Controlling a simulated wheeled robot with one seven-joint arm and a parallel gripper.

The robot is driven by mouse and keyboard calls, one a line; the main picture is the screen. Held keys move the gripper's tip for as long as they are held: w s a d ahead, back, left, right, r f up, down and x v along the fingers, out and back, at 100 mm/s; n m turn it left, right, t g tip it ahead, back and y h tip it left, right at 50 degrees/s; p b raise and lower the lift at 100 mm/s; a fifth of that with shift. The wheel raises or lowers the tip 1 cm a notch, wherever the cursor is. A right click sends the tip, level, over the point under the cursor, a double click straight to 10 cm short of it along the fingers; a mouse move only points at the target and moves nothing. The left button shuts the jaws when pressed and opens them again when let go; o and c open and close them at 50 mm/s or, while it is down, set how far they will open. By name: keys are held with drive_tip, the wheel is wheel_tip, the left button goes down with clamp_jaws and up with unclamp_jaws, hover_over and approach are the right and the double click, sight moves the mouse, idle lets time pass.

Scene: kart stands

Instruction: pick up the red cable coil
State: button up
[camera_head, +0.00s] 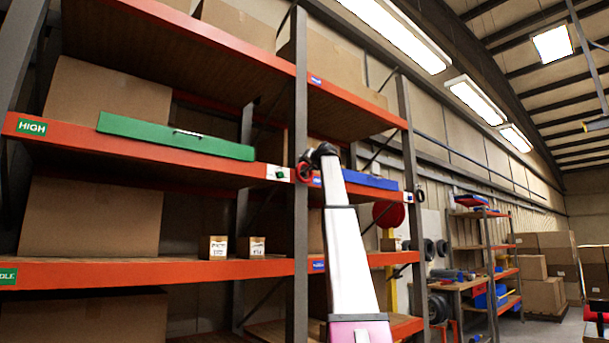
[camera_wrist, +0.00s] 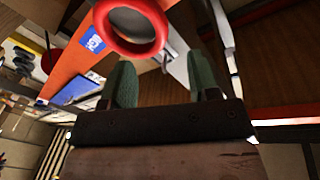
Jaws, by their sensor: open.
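The red cable coil (camera_wrist: 140,50) is a red ring at the top of the wrist view, cut off by the frame edge, with a pale, dark-centred middle. The coil lies beyond the fingertips, towards the left finger. In the head view my gripper (camera_head: 324,152) is a small dark shape just right of the coil, its fingers hard to make out.
The orange shelf edge (camera_wrist: 75,75) runs close by the fingers. The grey post (camera_head: 297,90) stands beside the coil. Two small boxes stand on the shelf below.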

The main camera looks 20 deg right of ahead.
sight(300, 167)
drive_tip(key=w, duration=0.9)
drive_tip(key=shift+a, duration=0.35)
drive_tip(key=c, duration=1)
clamp_jaws()
drive_tip(key=shift+r, duration=0.1)
